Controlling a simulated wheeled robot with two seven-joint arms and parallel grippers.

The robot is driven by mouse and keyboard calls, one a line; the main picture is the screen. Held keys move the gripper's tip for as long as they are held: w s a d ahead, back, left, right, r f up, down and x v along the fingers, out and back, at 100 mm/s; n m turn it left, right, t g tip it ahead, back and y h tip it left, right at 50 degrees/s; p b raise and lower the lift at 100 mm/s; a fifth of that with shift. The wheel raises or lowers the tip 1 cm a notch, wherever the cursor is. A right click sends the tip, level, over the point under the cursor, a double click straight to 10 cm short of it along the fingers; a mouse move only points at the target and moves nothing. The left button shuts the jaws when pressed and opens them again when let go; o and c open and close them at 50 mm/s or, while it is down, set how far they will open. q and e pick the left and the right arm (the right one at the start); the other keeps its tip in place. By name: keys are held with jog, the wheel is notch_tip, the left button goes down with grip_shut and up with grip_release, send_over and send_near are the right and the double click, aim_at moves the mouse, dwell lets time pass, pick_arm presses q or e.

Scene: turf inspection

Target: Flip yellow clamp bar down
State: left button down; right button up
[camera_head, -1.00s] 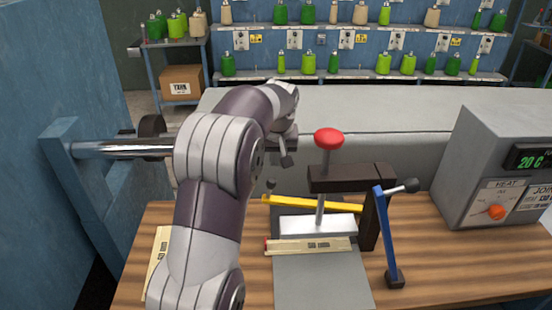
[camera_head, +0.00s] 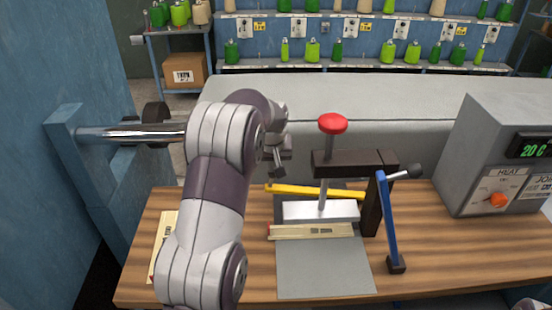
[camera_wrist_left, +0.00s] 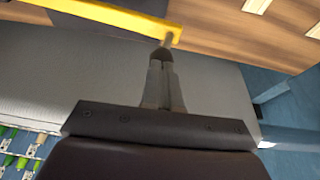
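The yellow clamp bar (camera_head: 318,191) lies nearly level across the back of the clamp on the wooden bench, its left end near my left gripper. It also crosses the top of the left wrist view (camera_wrist_left: 105,14), with a short peg (camera_wrist_left: 171,39) at its end. My left gripper (camera_head: 279,171) is above that end. In the wrist view its narrow fingers (camera_wrist_left: 161,56) are together, tips right at the peg; I cannot tell whether they touch it. No object shows between them. The clamp has a dark arm (camera_head: 350,162), a red knob (camera_head: 333,123) and a silver plate (camera_head: 320,211). My right gripper is out of view.
A blue lever (camera_head: 389,222) stands at the clamp's right. A wooden strip (camera_head: 312,231) lies before the silver plate, on a grey mat (camera_head: 318,275). A grey heater box (camera_head: 500,155) stands at right. A blue frame with a metal roller (camera_head: 130,132) is at left.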

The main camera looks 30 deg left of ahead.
aim_at(266, 184)
pick_arm(q)
jog(key=shift+h, duration=0.3)
jog(key=f, duration=0.1)
jog(key=a+f+b, duration=0.1)
jog(key=f, duration=0.1)
jog(key=s+a+f+b, duration=0.1)
jog(key=f, duration=0.1)
jog(key=shift+s+f, duration=0.1)
jog(key=shift+f, duration=0.05)
jog(key=shift+s+f, duration=0.15)
jog(key=shift+f, duration=0.1)
